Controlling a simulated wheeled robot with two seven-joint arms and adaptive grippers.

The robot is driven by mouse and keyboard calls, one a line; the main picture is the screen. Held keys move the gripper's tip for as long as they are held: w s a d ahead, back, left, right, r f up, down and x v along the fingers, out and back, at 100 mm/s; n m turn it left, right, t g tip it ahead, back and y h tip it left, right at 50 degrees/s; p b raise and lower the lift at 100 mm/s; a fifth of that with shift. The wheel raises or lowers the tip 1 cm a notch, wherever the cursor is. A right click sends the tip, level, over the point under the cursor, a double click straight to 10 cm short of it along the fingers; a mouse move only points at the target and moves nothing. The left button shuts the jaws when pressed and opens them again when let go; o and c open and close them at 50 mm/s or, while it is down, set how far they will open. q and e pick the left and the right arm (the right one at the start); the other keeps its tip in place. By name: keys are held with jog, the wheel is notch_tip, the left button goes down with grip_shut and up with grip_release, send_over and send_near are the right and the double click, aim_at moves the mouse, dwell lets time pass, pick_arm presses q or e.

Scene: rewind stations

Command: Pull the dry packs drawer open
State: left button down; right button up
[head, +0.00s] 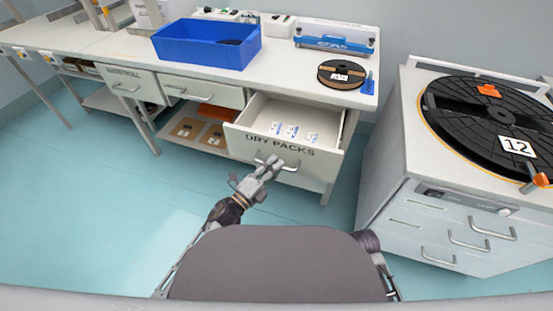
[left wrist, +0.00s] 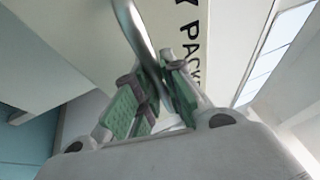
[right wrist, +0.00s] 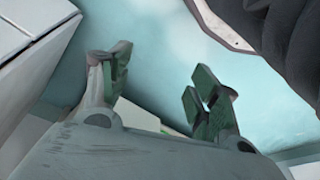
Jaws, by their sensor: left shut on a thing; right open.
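The dry packs drawer (head: 318,153) stands pulled out from the workbench, and several small white packs with blue print (head: 291,131) lie in it. Its front bears the words DRY PACKS and a metal bar handle (head: 290,167). My left gripper (head: 268,165) is at the left part of this handle. In the left wrist view, the green-padded fingers (left wrist: 155,95) are shut around the curved handle (left wrist: 143,42), with the drawer lettering behind. My right gripper (right wrist: 158,85) is open and empty in the right wrist view, above the pale blue floor.
A blue bin (head: 207,48) and a black reel (head: 341,75) stand on the workbench (head: 290,88). A white cabinet (head: 420,190) with a large black reel marked 12 (head: 490,120) stands at the right. Floor (head: 120,190) is clear at the left.

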pick_arm(q)
jog(key=shift+s+a+p, duration=0.15)
jog(key=shift+s+a, duration=0.15)
jog(key=shift+s, duration=0.55)
jog(key=shift+s+a+p, duration=0.15)
jog(key=shift+s+a, duration=0.1)
jog(key=shift+s, duration=0.65)
jog(key=shift+s+a+p, duration=0.15)
jog(key=shift+s+a, duration=0.15)
jog(key=shift+s, duration=0.55)
pick_arm(e)
jog(key=shift+d+f, duration=0.15)
jog(key=shift+f, duration=0.55)
pick_arm(q)
jog(key=c, duration=1.5)
grip_release()
pick_arm(e)
jog(key=shift+s, duration=0.2)
pick_arm(q)
jog(key=shift+a, duration=0.1)
jog(key=shift+v, duration=5.95)
pick_arm(e)
jog(key=shift+w, duration=0.1)
pick_arm(q)
jog(key=shift+f, duration=0.1)
